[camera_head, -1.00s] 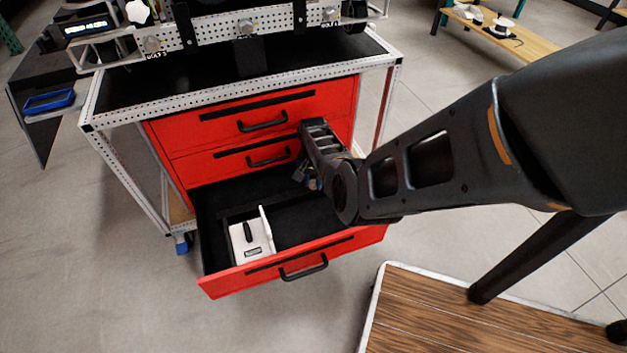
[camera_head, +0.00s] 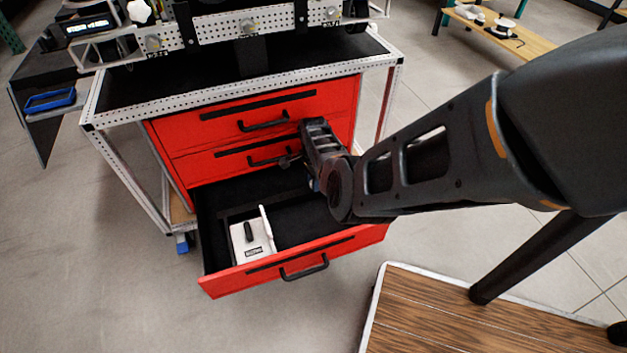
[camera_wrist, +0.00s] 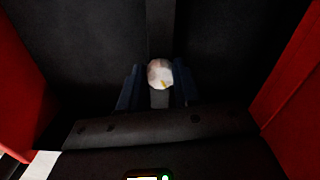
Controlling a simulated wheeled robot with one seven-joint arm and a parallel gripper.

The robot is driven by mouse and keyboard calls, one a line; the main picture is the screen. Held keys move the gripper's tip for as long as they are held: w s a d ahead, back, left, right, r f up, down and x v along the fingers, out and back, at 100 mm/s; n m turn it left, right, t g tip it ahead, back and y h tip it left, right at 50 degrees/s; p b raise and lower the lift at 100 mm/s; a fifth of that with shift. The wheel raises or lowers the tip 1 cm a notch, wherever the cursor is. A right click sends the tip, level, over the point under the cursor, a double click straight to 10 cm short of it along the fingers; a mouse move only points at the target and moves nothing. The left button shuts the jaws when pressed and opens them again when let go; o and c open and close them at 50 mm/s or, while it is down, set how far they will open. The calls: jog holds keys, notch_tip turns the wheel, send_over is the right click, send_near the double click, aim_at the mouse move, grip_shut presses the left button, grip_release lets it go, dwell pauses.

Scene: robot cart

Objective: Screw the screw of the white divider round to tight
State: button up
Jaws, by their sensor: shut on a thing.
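In the wrist view, my gripper (camera_wrist: 157,88) has its two bluish fingers on either side of a pale, round screw head (camera_wrist: 160,72) with a small yellow mark. The fingers are shut on it. A pale strip shows just below the head, between the fingers. In the head view, my wrist reaches down into the open bottom drawer (camera_head: 205,235), toward its right rear.
A white box with a black handle (camera_head: 246,246) lies in the drawer's front left. The two upper drawers (camera_head: 225,120) are closed. A wooden-topped platform (camera_head: 440,315) stands at the front right.

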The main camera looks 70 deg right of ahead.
dwell(0.3)
jog(key=o, duration=1.1)
jog(key=shift+c, duration=0.2)
notch_tip(320, 180, up, 8)
jog(key=p, duration=0.4)
jog(key=shift+f, duration=0.1)
